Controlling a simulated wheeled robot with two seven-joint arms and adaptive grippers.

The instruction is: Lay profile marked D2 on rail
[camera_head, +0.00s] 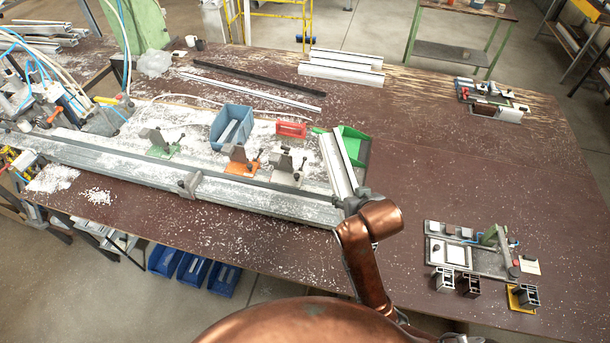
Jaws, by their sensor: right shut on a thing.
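The long grey rail (120,175) runs along the front of the bench, dusted with white shavings. My right gripper (352,201) is at the rail's right end, partly hidden by my copper wrist. It is shut on a light grey profile (338,165), which points away from me and slants across the bench beside the green bin. I cannot read any mark on this profile. Two more light profiles (340,73) lie at the back, and a dark profile (258,77) and a thin light one (252,91) lie left of them. My left gripper is not in view.
Clamps on green (163,151), orange (240,168) and white bases stand behind the rail. Near them are a blue bin (231,122), a red tray (291,130) and a green bin (355,148). A fixture (470,255) stands at right. The right-middle bench is clear.

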